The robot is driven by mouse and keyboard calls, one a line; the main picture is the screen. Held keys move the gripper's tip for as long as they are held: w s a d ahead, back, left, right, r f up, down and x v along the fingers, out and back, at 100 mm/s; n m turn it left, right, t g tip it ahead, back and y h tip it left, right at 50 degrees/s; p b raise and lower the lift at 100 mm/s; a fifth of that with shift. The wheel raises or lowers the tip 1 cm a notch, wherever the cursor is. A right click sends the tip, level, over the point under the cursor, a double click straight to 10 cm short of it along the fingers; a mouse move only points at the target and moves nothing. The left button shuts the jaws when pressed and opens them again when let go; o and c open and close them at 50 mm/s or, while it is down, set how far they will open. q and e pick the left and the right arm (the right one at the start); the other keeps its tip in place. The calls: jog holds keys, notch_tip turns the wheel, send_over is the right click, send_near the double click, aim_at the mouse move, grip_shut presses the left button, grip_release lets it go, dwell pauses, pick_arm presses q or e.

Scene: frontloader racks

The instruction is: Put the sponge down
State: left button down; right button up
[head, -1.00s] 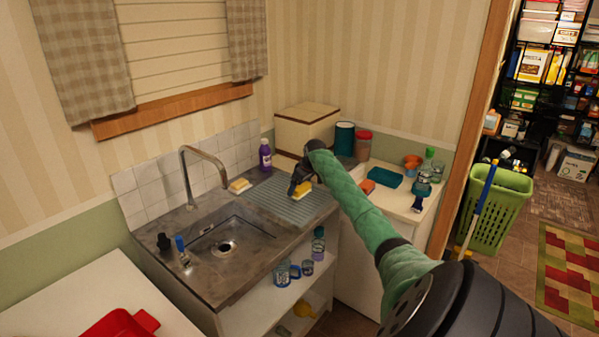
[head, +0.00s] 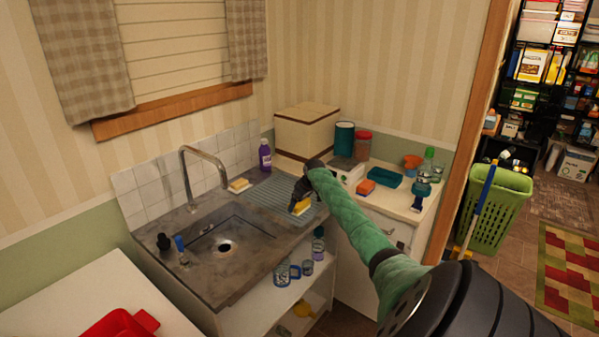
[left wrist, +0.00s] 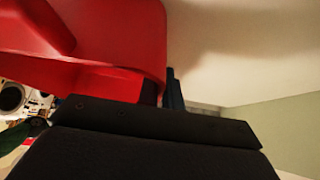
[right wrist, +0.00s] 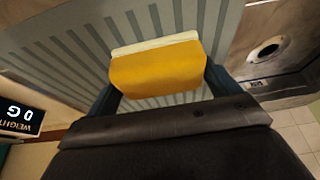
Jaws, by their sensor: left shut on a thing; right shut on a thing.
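My right gripper (head: 301,203) is shut on a yellow sponge (head: 302,207) over the front right part of the grey ribbed drain mat (head: 265,196). In the right wrist view the sponge (right wrist: 158,68), yellow with a pale layer, sits between the two fingers above the mat's ribs (right wrist: 75,45). I cannot tell whether it touches the mat. A second sponge (head: 239,185) lies on the sink's back edge. My left gripper (left wrist: 168,92) is shut on the wall of a red container (left wrist: 110,50); the container also shows at the head view's bottom left (head: 122,326).
The sink basin (head: 222,240) and tap (head: 186,165) lie left of the mat. A purple bottle (head: 265,155) stands behind it. To the right are an orange sponge (head: 365,187), a teal tray (head: 385,178) and several cups. A weight display (right wrist: 20,112) shows at the right wrist view's left.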

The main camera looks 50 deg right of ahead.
jog(key=o, duration=1.2)
jog(key=shift+o, duration=0.2)
jog(key=v, duration=1.2)
jog(key=shift+r, duration=0.1)
